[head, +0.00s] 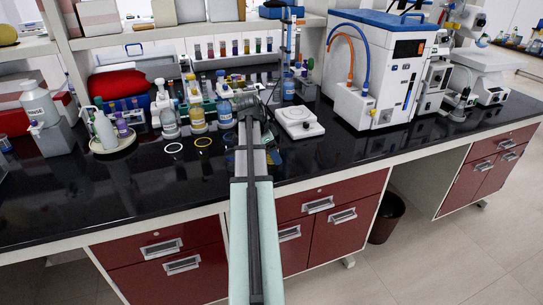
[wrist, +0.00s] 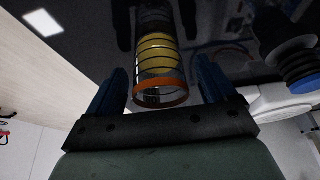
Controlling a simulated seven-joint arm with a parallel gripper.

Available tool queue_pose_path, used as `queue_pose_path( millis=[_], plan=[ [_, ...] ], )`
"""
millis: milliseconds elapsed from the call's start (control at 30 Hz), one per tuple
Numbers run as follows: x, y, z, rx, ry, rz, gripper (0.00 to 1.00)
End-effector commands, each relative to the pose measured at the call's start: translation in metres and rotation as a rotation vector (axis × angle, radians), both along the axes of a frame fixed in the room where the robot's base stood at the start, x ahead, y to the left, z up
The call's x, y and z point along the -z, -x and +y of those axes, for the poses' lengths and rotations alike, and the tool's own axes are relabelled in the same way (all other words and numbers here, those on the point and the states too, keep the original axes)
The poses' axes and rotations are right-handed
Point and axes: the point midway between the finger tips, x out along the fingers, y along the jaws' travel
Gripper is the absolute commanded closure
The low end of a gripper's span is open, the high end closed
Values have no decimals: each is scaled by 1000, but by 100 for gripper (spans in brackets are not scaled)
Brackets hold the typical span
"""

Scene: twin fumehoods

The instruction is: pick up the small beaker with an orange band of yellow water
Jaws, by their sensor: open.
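A small clear glass beaker (wrist: 160,70) with an orange band (wrist: 160,94) around its near end and yellow inside shows in the wrist view. It lies between the two blue fingers of my gripper (wrist: 161,66), with dark gaps on both sides. The fingers are open, and no firm contact with the glass shows. In the head view my arm reaches over the black bench, and I cannot clearly make out the small beaker or the fingertips behind the arm.
A white ring (head: 174,148) and a yellow-orange ring (head: 203,142) show on the black bench (head: 190,185). Several bottles, including a yellow one (head: 197,116), stand left of my arm. A white balance-like device (head: 299,122) and a large white instrument (head: 372,80) stand right.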

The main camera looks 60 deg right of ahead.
Motion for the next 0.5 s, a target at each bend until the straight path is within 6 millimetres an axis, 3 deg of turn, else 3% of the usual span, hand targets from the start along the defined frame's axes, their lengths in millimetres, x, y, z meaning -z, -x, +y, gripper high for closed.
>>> queue_pose_path(
  millis=[133, 367, 500],
  plan=[
    [11, 4, -3, 1, 0, 0, 16],
    [12, 4, -4, 0, 1, -1, 17],
    [12, 4, -4, 0, 1, -1, 30]
  ],
)
